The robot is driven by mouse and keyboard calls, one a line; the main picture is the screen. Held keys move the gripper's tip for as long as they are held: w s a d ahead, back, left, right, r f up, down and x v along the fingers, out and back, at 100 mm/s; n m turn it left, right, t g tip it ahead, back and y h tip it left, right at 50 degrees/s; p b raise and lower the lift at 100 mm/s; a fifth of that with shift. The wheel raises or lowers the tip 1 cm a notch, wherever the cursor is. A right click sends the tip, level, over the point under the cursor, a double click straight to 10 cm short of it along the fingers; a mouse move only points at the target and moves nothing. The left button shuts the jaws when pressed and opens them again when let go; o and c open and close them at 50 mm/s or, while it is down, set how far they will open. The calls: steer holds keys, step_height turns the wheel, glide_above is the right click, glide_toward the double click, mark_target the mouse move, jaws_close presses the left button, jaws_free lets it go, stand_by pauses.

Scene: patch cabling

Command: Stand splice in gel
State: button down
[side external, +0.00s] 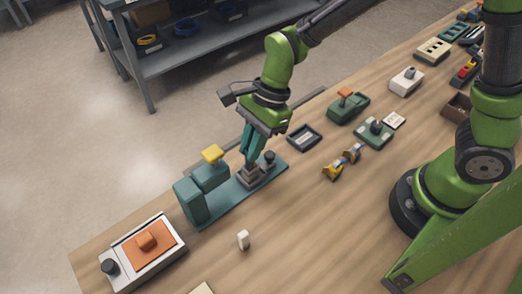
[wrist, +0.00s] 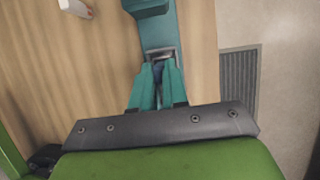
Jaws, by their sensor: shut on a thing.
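My gripper (side external: 247,163) points down at a grey block (side external: 254,176) on a long teal base (side external: 226,206). In the wrist view, my gripper's teal fingers (wrist: 157,78) are closed around a small dark blue piece (wrist: 158,72), mostly hidden between them. It may be the splice; I cannot tell for sure. The fingertips are at the grey block, which also shows in the wrist view (wrist: 161,54). I cannot tell whether the held piece is inside the block or just above it. No gel can be made out, as the fingers cover the block's middle.
A teal press with a yellow top (side external: 213,154) stands left of the block, and a dark knob (side external: 269,157) just right. A small white piece (side external: 243,239) stands in front. A white tray with an orange pad (side external: 145,244) is front left. A dark tray (side external: 305,137) lies right.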

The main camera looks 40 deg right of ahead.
steer(key=shift+f, duration=1.25)
steer(key=c, duration=1.1)
jaws_free()
steer(key=shift+r, duration=4.5)
